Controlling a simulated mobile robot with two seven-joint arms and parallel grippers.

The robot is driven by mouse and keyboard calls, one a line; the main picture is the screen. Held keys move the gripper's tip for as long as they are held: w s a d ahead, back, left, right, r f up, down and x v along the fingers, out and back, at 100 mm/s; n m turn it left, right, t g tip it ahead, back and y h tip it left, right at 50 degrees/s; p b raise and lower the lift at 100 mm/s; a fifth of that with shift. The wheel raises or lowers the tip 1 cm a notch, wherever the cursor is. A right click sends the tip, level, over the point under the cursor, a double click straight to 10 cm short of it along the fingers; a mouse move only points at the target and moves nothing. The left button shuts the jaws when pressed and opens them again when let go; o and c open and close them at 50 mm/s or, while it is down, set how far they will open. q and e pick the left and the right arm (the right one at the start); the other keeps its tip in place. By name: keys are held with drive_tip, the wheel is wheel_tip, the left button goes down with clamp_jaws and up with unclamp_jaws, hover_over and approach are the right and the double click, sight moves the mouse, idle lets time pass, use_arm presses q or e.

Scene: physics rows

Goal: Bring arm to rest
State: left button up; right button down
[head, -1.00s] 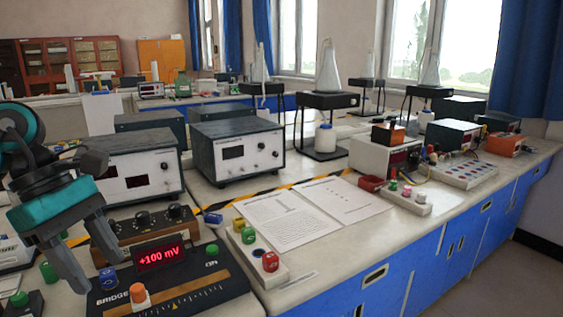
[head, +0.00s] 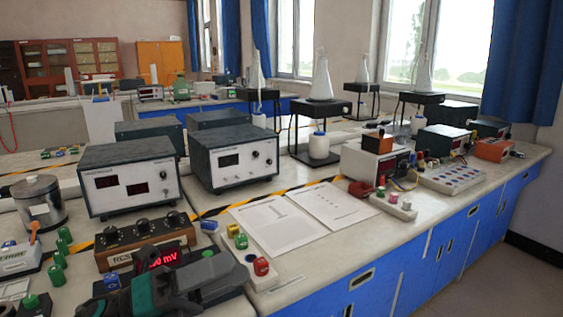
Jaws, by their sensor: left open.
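My left gripper (head: 228,279) is at the bottom of the head view, left of centre. Its teal and dark body lies low, with the grey fingers reaching to the right. It is open, and I see nothing held in it. It hides most of the black bridge unit, whose red mV display (head: 158,257) shows just behind it. I cannot tell whether the gripper touches the unit. My right gripper is not in view.
A brown resistance box (head: 145,235) stands just behind the gripper. A metal can (head: 40,203) and green terminals are at the left. A small block with coloured posts (head: 250,258) is close on the right. Paper sheets (head: 275,226) lie on the bench beyond.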

use_arm(q)
drive_tip(key=a+f+n+t+y+p, duration=0.15)
drive_tip(key=f+n+t+y, duration=0.3)
drive_tip(key=n, duration=0.45)
drive_tip(key=w+a+f+n+t+y, duration=0.1)
drive_tip(key=a+f+n+t+y, duration=0.35)
drive_tip(key=n, duration=0.55)
drive_tip(key=a+f+n+t+y+p, duration=0.1)
drive_tip(key=f+n+t+y, duration=0.4)
drive_tip(key=n, duration=0.4)
drive_tip(key=s+a+f+n+g+y, duration=0.1)
drive_tip(key=s+f+n+g+y, duration=0.2)
drive_tip(key=f, duration=0.4)
drive_tip(key=s+a+f+n+g+y+p, duration=0.1)
drive_tip(key=s+f+n+g+y, duration=0.2)
drive_tip(key=s+f+n, duration=0.3)
wheel_tip(320, 180, down, 2)
drive_tip(key=s+g, duration=0.1)
drive_tip(key=s, duration=0.1)
drive_tip(key=shift+s+a+f+g, duration=0.25)
drive_tip(key=shift+s+a+g, duration=0.05)
drive_tip(key=shift+a+g, duration=0.1)
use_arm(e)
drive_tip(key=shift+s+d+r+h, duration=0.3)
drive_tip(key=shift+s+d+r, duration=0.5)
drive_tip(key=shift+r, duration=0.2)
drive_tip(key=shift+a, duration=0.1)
use_arm(q)
drive_tip(key=shift+w, duration=0.1)
